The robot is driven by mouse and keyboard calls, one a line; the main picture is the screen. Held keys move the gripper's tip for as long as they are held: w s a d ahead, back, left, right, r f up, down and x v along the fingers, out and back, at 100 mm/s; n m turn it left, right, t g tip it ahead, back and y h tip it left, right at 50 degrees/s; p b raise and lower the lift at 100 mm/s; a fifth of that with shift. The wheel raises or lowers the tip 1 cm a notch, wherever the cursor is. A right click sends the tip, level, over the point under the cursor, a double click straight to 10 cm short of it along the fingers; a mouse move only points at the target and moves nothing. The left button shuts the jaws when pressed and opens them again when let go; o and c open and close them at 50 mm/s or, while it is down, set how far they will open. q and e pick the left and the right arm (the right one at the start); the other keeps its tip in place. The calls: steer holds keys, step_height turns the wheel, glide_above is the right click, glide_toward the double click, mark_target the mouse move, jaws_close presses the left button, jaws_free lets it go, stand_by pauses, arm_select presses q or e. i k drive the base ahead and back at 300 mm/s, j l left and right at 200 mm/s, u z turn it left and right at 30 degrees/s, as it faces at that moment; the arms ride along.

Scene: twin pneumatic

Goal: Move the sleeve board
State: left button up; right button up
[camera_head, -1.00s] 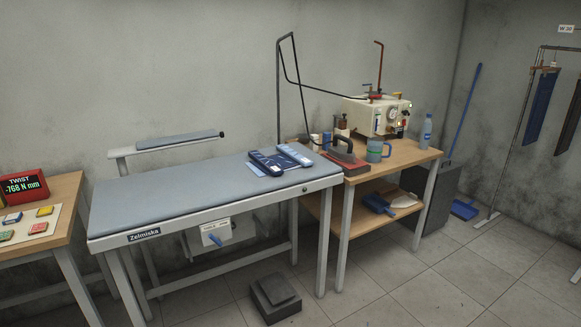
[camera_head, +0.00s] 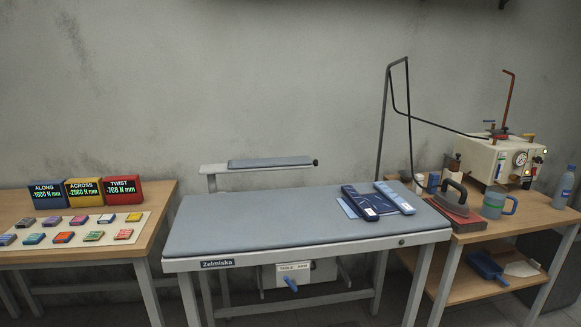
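The sleeve board (camera_head: 270,163) is a narrow grey-blue padded board on a light grey arm. It stands behind and above the back left part of the ironing table (camera_head: 290,215), with a dark knob at its right end. The table has a grey-blue padded top, a Zelmiska label and a lever box (camera_head: 292,274) beneath. Neither of my grippers shows in the head view.
A wooden table (camera_head: 150,215) at left holds three displays and several coloured blocks. A wooden stand (camera_head: 470,236) at right carries an iron (camera_head: 452,198), a mug (camera_head: 496,205) and a steam generator (camera_head: 500,160).

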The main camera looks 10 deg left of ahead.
mark_target(275, 163)
steer(key=i+l+u, duration=0.15)
steer(key=l+u, duration=0.3)
steer(key=i+l+u, duration=0.1)
steer(key=l+u, duration=0.4)
steer(key=k+l+u, duration=0.1)
steer(key=l+u, duration=0.2)
steer(key=l, duration=2.1)
steer(key=i+u, duration=0.25)
steer(key=i, duration=0.4)
steer(key=i+l+u, duration=0.2)
steer(key=i, duration=0.4)
